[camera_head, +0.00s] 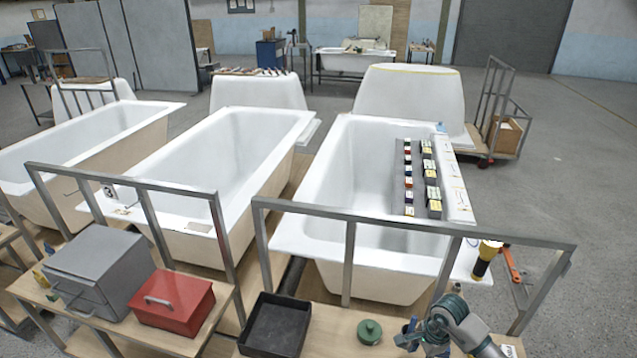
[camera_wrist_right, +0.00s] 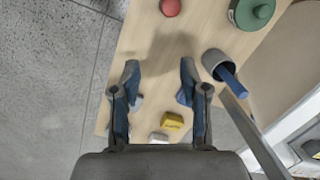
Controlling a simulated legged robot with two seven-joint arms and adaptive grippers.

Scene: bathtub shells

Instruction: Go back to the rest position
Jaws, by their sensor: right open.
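My right gripper (camera_head: 420,336) is at the bottom right of the head view, over the wooden shelf at the front of the right tub. In the right wrist view its two fingers (camera_wrist_right: 158,82) are spread apart with nothing between them, above the pale wooden top (camera_wrist_right: 150,30). My left gripper is not in view.
A green lidded pot (camera_head: 369,331), black tray (camera_head: 275,325) and red box (camera_head: 172,302) stand on the front shelves. A metal rail (camera_head: 420,232) fronts the right tub (camera_head: 385,270). The wrist view shows a red ball (camera_wrist_right: 170,7), grey cup (camera_wrist_right: 213,60) and yellow block (camera_wrist_right: 172,121).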

